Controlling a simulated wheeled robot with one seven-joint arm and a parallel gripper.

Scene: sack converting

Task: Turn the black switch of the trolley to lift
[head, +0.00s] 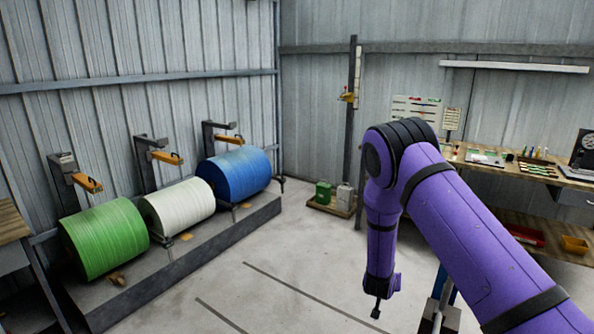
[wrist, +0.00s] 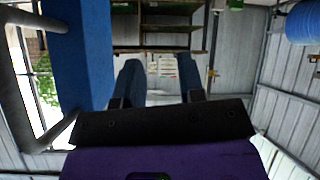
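I cannot make out the black switch in either view. A blue upright (wrist: 85,55) with a grey tube frame (wrist: 22,60) stands close at the left of the wrist view; it may be part of the trolley. In the head view a grey post with a blue strip (head: 441,285) shows low behind my arm, mostly hidden. My gripper (head: 376,312) hangs down at the end of my purple arm, left of that post. In the wrist view the two fingers of my gripper (wrist: 159,66) are apart, with nothing between them.
Green (head: 104,238), white (head: 177,207) and blue (head: 234,175) rolls lie on a grey plinth (head: 215,235) at left. A workbench (head: 480,170) lines the right wall. The middle floor is clear.

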